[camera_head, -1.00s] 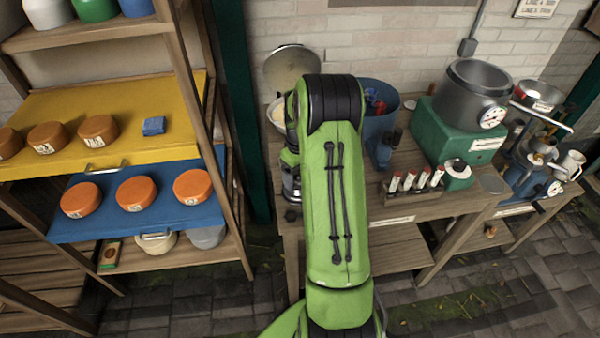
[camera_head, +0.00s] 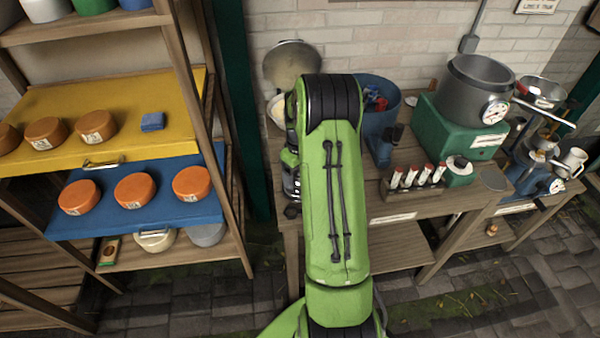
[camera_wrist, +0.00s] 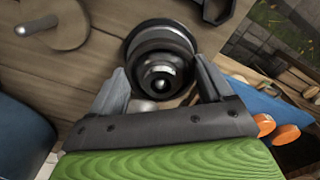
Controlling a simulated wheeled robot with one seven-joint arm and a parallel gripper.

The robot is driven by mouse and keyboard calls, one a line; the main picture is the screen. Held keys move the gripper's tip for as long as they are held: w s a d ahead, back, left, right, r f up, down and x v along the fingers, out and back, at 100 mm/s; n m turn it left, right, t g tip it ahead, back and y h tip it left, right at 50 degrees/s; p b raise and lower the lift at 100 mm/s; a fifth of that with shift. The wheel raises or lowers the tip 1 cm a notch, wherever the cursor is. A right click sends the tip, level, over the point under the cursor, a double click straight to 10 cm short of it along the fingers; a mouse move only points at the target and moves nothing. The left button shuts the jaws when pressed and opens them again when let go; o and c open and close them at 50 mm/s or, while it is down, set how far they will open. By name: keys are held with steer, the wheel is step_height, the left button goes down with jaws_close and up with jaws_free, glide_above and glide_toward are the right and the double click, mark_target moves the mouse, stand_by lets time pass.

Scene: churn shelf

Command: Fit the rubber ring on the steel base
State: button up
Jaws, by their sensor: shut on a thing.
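In the wrist view my gripper (camera_wrist: 162,84) points down at the bench with its two fingers apart, one on each side of a round black and steel stack. The dark rubber ring (camera_wrist: 160,38) shows as a broad black band at the top of this stack, between the fingertips. A shiny steel part with a dark centre, which looks like the steel base (camera_wrist: 163,72), shows inside and below it. I cannot tell whether the ring touches or sits on the base. In the head view my green arm hides the gripper and most of this spot.
The wooden bench (camera_head: 400,212) carries a blue bucket (camera_head: 378,122), a rack of red-capped tubes (camera_head: 414,185) and a green machine with a grey pot (camera_head: 470,95). A shelf with orange cheese wheels (camera_head: 135,190) stands left. A round lid (camera_wrist: 65,25) lies nearby.

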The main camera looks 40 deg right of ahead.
steer(key=shift+f+b, duration=0.5)
steer(key=shift+f, duration=0.25)
steer(key=o, duration=0.9)
steer(key=shift+r, duration=0.15)
steer(key=shift+r+p, duration=3.3)
steer(key=shift+r, duration=1)
